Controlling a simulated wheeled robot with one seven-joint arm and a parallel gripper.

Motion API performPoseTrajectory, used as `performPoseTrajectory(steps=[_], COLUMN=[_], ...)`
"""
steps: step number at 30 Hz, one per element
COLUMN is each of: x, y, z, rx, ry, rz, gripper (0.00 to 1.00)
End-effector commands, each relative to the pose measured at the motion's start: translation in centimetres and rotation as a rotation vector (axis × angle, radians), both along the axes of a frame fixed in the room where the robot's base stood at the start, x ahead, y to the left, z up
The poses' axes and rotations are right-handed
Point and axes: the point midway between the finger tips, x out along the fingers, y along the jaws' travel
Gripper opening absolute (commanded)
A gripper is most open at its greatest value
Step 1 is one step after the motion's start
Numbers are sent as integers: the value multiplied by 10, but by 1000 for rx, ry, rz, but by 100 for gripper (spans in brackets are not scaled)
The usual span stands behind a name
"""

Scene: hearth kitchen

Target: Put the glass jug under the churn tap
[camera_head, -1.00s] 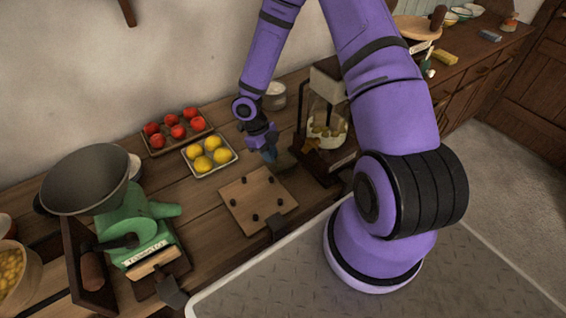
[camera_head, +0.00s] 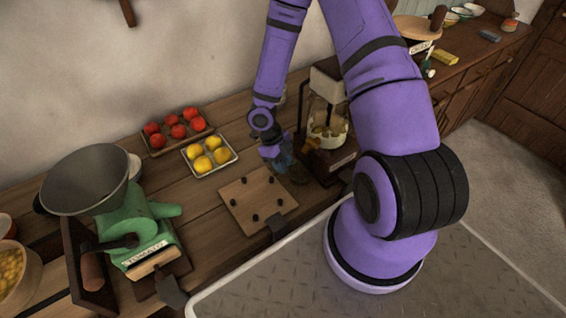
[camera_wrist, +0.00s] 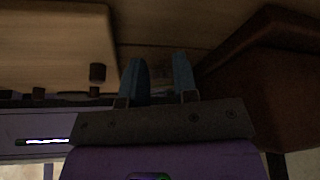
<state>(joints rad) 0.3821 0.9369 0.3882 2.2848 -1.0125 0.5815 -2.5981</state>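The churn (camera_head: 328,122), with a clear glass body and some pale and yellowish contents, stands on a dark wooden base at the back right of the worktop. A brown part, perhaps its tap, sticks out low on its left side. My gripper (camera_head: 284,160) is low over the worktop, just left of the churn base. A dim, glassy shape (camera_head: 299,174) by my fingertips may be the glass jug; its outline is unclear. In the wrist view my two blue fingers (camera_wrist: 160,80) are apart, with no clear object between them; clear glass there could go unseen.
A wooden board (camera_head: 243,211) with dark pegs lies left of my gripper. Trays of yellow fruit (camera_head: 228,163) and red fruit (camera_head: 158,151) are behind it. A green scale-like machine (camera_head: 130,225) with a dark bowl stands at left. The churn base (camera_wrist: 270,85) is close at right.

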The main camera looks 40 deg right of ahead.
Motion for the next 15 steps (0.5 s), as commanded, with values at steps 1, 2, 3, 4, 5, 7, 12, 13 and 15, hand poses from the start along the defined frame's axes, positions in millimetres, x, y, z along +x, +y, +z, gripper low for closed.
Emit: performPoseTrajectory(steps=[1,2,3,4,5,7,12,13,15], x=[0,0,0,0,0,0,2,4,7], y=[0,0,0,0,0,0,1,1,2], z=[0,0,0,0,0,0,5,8,16], rx=[0,0,0,0,0,0,0,1,-1], ry=[0,0,0,0,0,0,-3,-4,-4], rz=[0,0,0,0,0,0,0,0,0], gripper=[37,37,37,37,37,37,37,37,37])
